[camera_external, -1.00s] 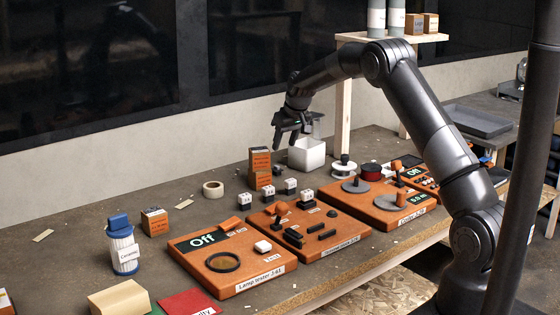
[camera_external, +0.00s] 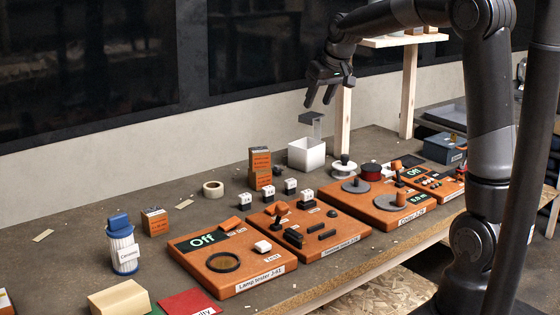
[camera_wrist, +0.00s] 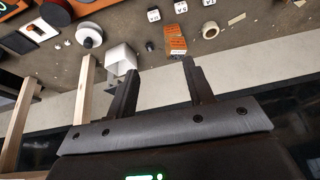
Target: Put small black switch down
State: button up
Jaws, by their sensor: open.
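My gripper (camera_external: 319,100) is raised above the back of the bench, over the white bin. In the wrist view its two fingers (camera_wrist: 159,66) are spread apart with nothing between them. A small black piece (camera_external: 278,170) stands on the bench between the orange box stack and the white bin; it also shows in the wrist view (camera_wrist: 150,46). It may be the small black switch, but I cannot tell for sure. Several black parts (camera_external: 293,239) lie on the middle orange board (camera_external: 345,244).
The white bin (camera_external: 306,155) has a grey bracket-like piece above it. Orange boxes (camera_external: 260,168) are stacked to its left. A wooden shelf post (camera_external: 343,125) stands right of my gripper. White spools and orange boards fill the bench's right; bare bench lies at the left back.

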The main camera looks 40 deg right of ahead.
jog(key=s+a+f, duration=0.1)
jog(key=s+a, duration=0.1)
jog(key=s, duration=1.3)
jog(key=s+a+f, duration=0.1)
jog(key=s+a, duration=0.1)
jog(key=s, duration=1.4)
jog(key=shift+a+f+t, duration=0.2)
jog(key=shift+a+t, duration=0.1)
